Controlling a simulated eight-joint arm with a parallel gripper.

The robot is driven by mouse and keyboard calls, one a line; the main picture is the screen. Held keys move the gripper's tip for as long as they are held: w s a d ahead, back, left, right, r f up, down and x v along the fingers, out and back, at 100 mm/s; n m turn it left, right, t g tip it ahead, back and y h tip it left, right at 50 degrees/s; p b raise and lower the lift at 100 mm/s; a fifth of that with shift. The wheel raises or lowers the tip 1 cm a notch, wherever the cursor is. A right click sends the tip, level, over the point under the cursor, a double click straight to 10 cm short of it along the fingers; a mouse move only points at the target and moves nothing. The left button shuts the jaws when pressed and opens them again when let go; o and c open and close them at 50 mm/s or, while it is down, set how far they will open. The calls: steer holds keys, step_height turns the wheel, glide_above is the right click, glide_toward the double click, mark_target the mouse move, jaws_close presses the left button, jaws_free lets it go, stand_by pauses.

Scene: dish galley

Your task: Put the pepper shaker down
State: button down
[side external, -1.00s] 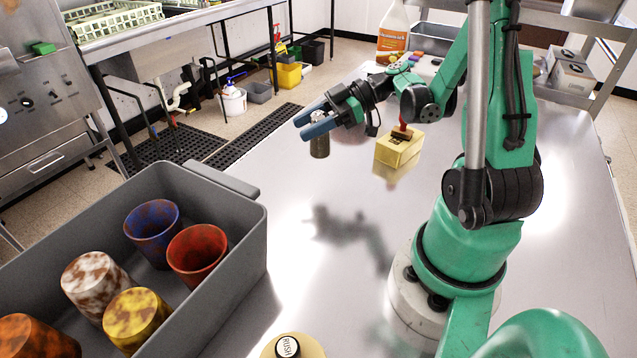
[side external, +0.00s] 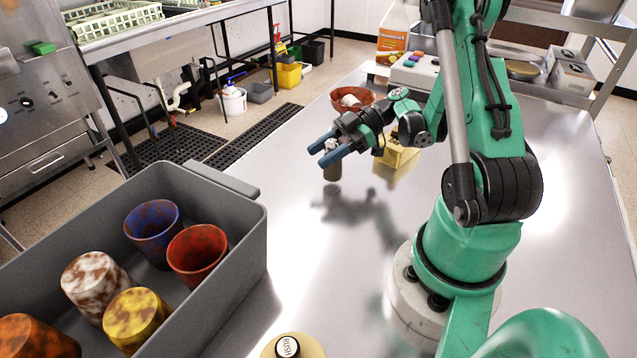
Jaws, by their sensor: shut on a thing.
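The pepper shaker (side external: 332,172) is a small dark cylinder with a metallic top, upright in the middle of the steel table's far half. My gripper (side external: 330,150) is shut on its upper part, with one blue finger on each side. The lower body of the shaker shows below the fingers, close over the tabletop (side external: 300,235). I cannot tell whether its base touches the table.
A yellow block (side external: 398,157) lies right of my gripper, and a red bowl (side external: 343,100) stands behind it. A grey bin (side external: 250,240) with several cups is at the front left. The table between is clear.

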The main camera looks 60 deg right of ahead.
steer(key=shift+f, duration=0.1)
steer(key=shift+c, duration=1.5)
jaws_free()
